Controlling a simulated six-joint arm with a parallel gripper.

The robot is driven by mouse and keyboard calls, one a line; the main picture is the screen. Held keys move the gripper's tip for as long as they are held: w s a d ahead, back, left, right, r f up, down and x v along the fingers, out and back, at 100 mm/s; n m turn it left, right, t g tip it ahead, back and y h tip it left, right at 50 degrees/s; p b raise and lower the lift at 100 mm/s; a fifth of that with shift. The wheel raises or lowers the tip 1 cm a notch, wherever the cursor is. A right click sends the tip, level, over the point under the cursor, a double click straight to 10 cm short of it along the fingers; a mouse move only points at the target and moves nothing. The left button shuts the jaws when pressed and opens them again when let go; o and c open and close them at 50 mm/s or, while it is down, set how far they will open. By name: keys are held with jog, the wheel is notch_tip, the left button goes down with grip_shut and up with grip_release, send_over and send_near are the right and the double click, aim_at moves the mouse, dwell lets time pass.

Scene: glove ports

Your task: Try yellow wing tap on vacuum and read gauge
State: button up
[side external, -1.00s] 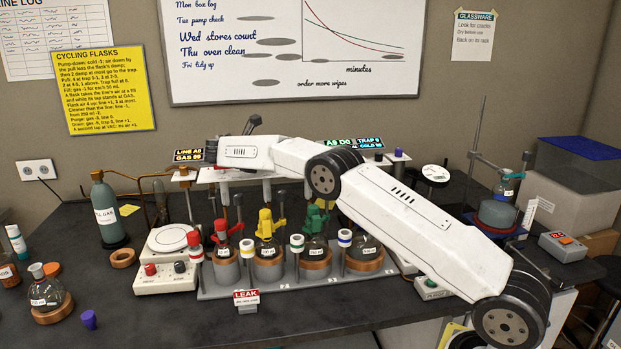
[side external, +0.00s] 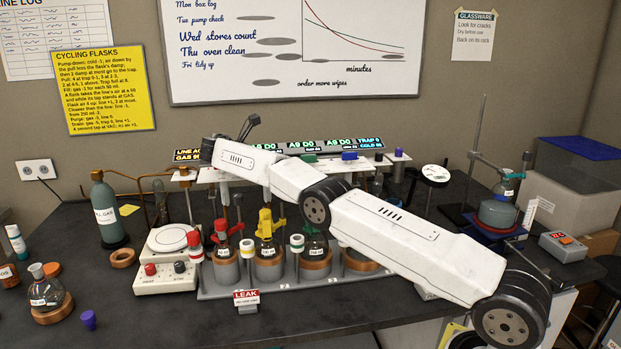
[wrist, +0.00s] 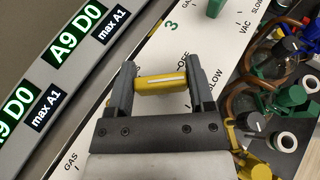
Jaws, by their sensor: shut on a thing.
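In the wrist view the yellow wing tap (wrist: 160,81) sits on the white panel between the two fingers of my gripper (wrist: 159,72), which is shut on it. A white line runs along its bar. Printed OFF and SLOW marks show close to the right finger; I cannot tell which mark the tap points at. In the side view my arm hides the tap and the fingers. A lit display in the wrist view (wrist: 78,35) reads A9 D0, above a max A1 label.
Below are several flasks in a rack, one with a yellow fitting (side external: 265,222). A red LEAK sign (side external: 246,296) stands in front.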

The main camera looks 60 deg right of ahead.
jog(key=shift+r, duration=0.2)
jog(key=o, duration=1)
jog(key=shift+a, duration=0.1)
jog(key=shift+o, duration=1.2)
jog(key=shift+f, duration=0.15)
jog(key=shift+w+n+t, duration=0.15)
jog(key=shift+n+t, duration=0.25)
jog(key=shift+n+t, duration=1.6)
jog(key=shift+t, duration=0.3)
